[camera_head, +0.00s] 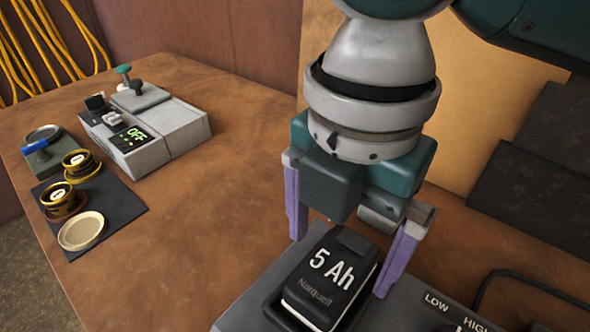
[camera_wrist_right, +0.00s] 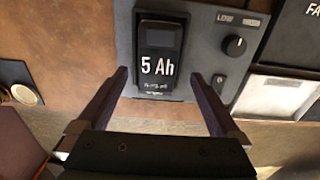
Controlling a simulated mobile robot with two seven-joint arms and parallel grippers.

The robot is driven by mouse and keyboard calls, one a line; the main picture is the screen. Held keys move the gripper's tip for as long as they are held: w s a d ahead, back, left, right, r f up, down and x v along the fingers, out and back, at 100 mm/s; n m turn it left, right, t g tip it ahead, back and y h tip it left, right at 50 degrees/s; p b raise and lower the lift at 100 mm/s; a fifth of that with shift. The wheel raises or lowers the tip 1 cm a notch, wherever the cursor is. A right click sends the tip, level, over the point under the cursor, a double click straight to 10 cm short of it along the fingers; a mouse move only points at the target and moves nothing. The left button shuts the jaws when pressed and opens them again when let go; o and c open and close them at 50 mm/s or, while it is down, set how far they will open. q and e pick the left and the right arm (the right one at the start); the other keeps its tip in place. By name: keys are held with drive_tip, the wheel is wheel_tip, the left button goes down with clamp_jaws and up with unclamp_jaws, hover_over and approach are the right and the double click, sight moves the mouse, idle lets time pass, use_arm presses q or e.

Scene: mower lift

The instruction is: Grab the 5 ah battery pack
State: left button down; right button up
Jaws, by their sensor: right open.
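The 5 Ah battery pack (camera_head: 335,275) is black with white lettering and a pale lower edge. It sits in a slot of a grey unit (camera_head: 255,314) at the bottom of the head view. My right gripper (camera_head: 345,252) is open above it, with one purple finger to each side of the pack. In the right wrist view the pack (camera_wrist_right: 160,55) lies ahead, between the lines of the open fingers (camera_wrist_right: 158,85). I cannot tell whether the fingers touch it. My left gripper is not in view.
The grey unit has a LOW/HIGH knob (camera_wrist_right: 235,45) beside the pack. A grey box with a green OFF display (camera_head: 135,138) stands at the left. Yellow-black round pieces (camera_head: 62,199) and a tan dish (camera_head: 81,231) lie on a dark mat. The brown tabletop between is clear.

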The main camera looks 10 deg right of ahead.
sight(335, 266)
drive_tip(key=f, duration=0.5)
drive_tip(key=shift+w+d+f, duration=0.1)
drive_tip(key=shift+w+d, duration=0.05)
drive_tip(key=shift+w, duration=0.15)
clamp_jaws()
idle(0.5)
